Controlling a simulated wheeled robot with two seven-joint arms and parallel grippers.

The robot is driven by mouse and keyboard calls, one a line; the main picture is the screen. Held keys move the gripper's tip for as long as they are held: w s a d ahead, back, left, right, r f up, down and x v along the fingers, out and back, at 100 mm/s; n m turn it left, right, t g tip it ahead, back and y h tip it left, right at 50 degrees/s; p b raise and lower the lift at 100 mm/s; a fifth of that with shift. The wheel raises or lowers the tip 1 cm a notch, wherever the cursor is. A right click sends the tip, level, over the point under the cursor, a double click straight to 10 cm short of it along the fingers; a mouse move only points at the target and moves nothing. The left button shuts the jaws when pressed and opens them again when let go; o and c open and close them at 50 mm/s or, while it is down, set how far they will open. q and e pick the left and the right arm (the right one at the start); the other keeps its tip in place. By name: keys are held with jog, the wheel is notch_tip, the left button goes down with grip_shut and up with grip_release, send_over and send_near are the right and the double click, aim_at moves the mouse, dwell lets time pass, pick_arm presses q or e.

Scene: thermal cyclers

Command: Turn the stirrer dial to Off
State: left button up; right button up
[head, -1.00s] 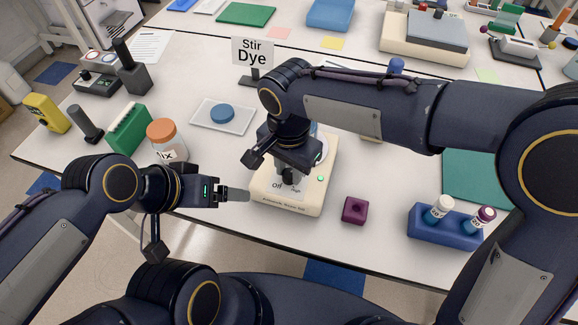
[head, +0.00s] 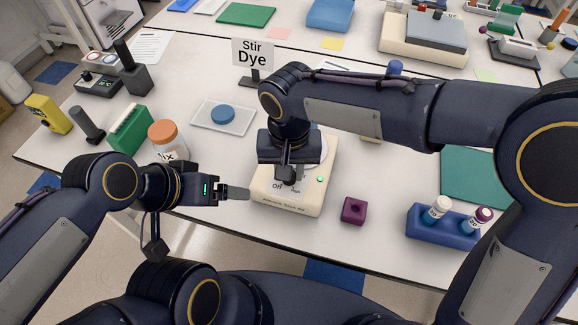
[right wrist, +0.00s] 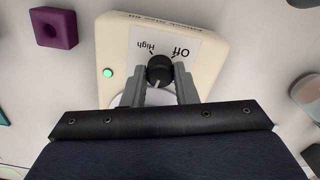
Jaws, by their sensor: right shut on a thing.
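The stirrer (head: 287,198) is a cream box with a green light, standing at the table's front. Its black dial (right wrist: 160,70) sits between the two grey fingers of my right gripper (right wrist: 159,84), which is shut on it. The labels High and Off show beyond the dial, upside down in the right wrist view. A pale mark on the dial faces the gripper side, away from Off. In the head view the right gripper (head: 284,178) mostly hides the dial. My left gripper (head: 236,193) hovers left of the stirrer, its fingers seen edge-on, holding nothing visible.
A purple block (head: 353,210) and a blue rack (head: 446,228) with two vials stand right of the stirrer. A jar with an orange lid (head: 168,133) and a tray with a blue disc (head: 222,117) are to the left. A Stir Dye sign (head: 253,55) stands behind.

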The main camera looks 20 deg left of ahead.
jog(key=n, duration=0.3)
jog(key=shift+r+n+p, duration=0.1)
jog(key=shift+n+p, duration=0.2)
jog(key=shift+n, duration=0.1)
jog(key=n, duration=0.3)
jog(key=shift+n+p, duration=0.3)
jog(key=n, duration=0.3)
jog(key=shift+n+p, duration=0.3)
jog(key=shift+n, duration=0.1)
jog(key=n, duration=0.3)
jog(key=shift+p, duration=0.4)
jog(key=n+p, duration=0.1)
jog(key=n, duration=0.3)
jog(key=n+p, duration=0.1)
jog(key=n, duration=0.2)
jog(key=shift+n, duration=0.4)
jog(key=n+p, duration=0.1)
jog(key=n, duration=0.2)
jog(key=shift+w+n+p, duration=0.1)
jog(key=shift+n+p, duration=0.4)
jog(key=shift+n, duration=1.5)
